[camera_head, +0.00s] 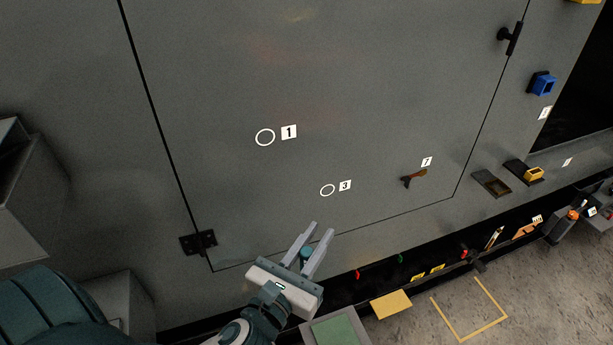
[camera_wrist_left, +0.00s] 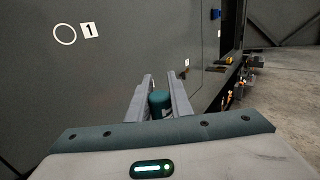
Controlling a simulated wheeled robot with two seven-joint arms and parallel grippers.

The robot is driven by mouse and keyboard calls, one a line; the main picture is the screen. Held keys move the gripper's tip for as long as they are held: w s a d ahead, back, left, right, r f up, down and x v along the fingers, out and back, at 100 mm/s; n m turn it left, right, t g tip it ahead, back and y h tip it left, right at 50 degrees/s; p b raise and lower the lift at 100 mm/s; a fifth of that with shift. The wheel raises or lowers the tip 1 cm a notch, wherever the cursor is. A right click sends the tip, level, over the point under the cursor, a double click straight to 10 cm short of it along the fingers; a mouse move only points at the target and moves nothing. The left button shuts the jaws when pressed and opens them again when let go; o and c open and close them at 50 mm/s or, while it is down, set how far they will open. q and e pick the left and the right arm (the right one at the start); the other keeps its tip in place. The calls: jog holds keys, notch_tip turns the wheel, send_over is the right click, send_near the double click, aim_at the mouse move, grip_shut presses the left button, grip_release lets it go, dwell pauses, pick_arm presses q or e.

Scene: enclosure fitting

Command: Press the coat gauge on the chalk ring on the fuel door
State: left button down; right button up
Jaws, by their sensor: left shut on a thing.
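The fuel door appears to be the large grey panel (camera_head: 370,80) outlined by dark seams. It bears a white chalk ring beside label 1 (camera_head: 265,137) and a smaller ring beside label 3 (camera_head: 327,190). The ring by label 1 also shows at upper left in the left wrist view (camera_wrist_left: 65,35). My left gripper (camera_head: 321,231) is shut on a short teal cylinder, apparently the coat gauge (camera_head: 306,253), seen between the fingers in the wrist view (camera_wrist_left: 159,98). The gripper is below the ring by label 3, apart from both rings. My right gripper is not visible.
A brown latch-like piece (camera_head: 413,177) sits near label 7, and a black handle (camera_head: 510,38) at the upper right. A hinge (camera_head: 198,242) is at lower left. A low shelf with several small items runs below the door. A green-topped block (camera_head: 335,332) stands beside my gripper.

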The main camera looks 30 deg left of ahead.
pick_arm(q)
jog(key=w+a+r+m+h+p, duration=0.1)
jog(key=r+m+h, duration=0.5)
jog(key=m, duration=0.7)
jog(key=w+a+r+m+t+h, duration=0.1)
jog(key=w+a+r+m+h, duration=0.1)
jog(key=r+m+h, duration=0.4)
jog(key=shift+a+m+h+p, duration=0.25)
jog(key=shift+m+h+p, duration=0.15)
jog(key=shift+m+h, duration=2.5)
jog(key=shift+r+m+y, duration=0.1)
jog(key=shift+m+y, duration=0.5)
jog(key=shift+m, duration=0.1)
jog(key=shift+a, duration=0.1)
